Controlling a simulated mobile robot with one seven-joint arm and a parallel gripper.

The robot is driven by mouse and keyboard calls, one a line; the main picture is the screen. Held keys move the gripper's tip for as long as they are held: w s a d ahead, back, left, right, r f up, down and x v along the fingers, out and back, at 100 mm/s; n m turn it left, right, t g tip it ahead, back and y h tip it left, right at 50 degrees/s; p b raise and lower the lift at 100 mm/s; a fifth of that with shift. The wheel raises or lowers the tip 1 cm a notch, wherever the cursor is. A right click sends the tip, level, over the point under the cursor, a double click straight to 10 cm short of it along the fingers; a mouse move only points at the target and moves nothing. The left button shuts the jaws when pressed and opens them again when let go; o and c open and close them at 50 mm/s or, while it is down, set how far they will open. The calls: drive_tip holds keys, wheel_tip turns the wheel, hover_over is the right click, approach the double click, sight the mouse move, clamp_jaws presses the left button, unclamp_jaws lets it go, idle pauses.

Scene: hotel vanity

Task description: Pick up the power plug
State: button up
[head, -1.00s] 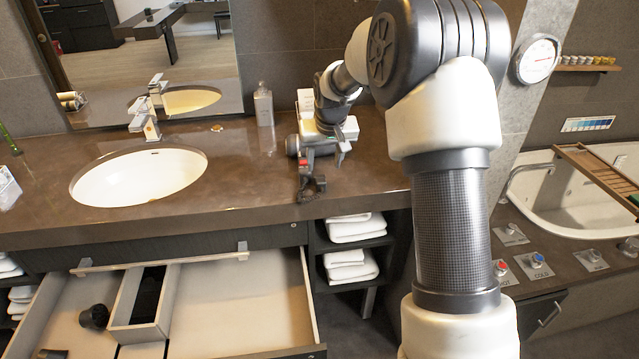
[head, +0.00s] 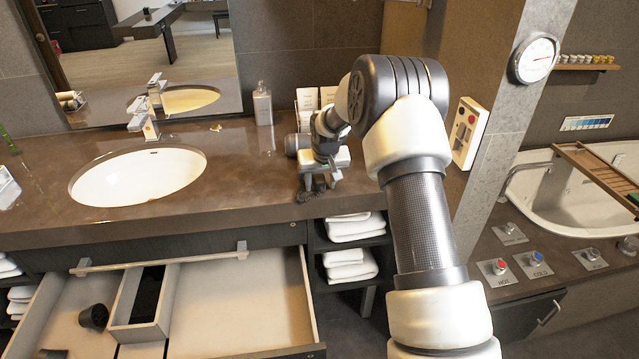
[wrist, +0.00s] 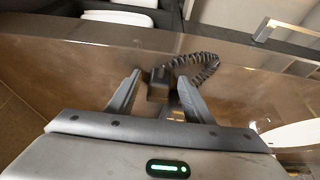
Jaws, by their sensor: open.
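The power plug (wrist: 158,82) is a small dark block on the brown counter, with a black coiled cord (wrist: 203,62) beside it in the wrist view. My gripper (wrist: 155,88) is open, its two fingers on either side of the plug; I cannot tell whether they touch it. In the head view my gripper (head: 320,182) is low over the counter's front edge, right of the sink. There the dark coiled cord (head: 308,196) shows just under the gripper, and the plug itself is hidden or too small to make out.
A grey cylindrical object (head: 292,145) lies behind my gripper, near a soap bottle (head: 262,104) and white cards (head: 306,100). The sink (head: 138,178) is to the left. An open drawer (head: 235,305) juts out below the counter. A wall panel with buttons (head: 467,132) stands to the right.

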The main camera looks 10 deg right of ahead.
clamp_jaws()
